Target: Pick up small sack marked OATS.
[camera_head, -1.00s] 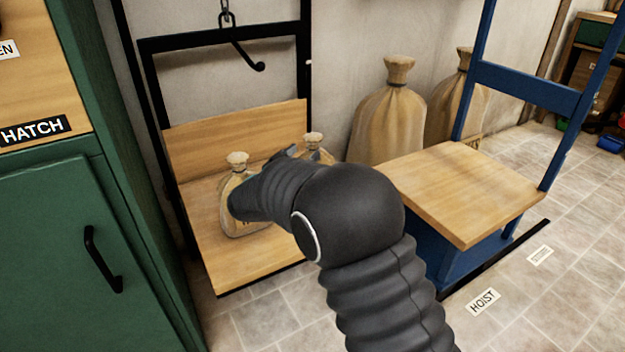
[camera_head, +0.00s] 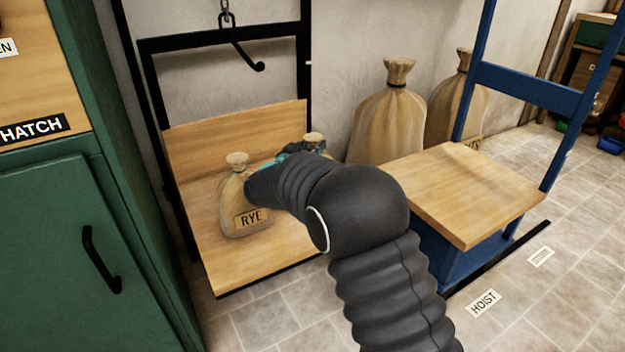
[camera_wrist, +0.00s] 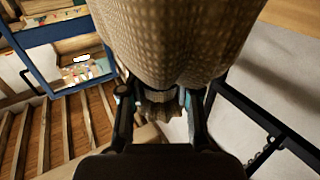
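A small tan sack (camera_head: 313,138) stands at the right of the hoist's wooden platform (camera_head: 235,272). Only its tied top shows in the head view; its body and any marking are hidden behind my arm. My gripper (camera_head: 298,151) is at that sack's neck. In the wrist view the sack (camera_wrist: 185,40) fills the upper middle, with its neck between my two fingers (camera_wrist: 158,103). Another small sack marked RYE (camera_head: 240,205) stands to the left, beside my wrist.
A black frame with a hook (camera_head: 258,66) rises over the platform. A green cabinet (camera_head: 75,230) stands at the left. A blue stand with a wooden top (camera_head: 465,190) is at the right. Two large sacks (camera_head: 388,115) lean by the wall behind.

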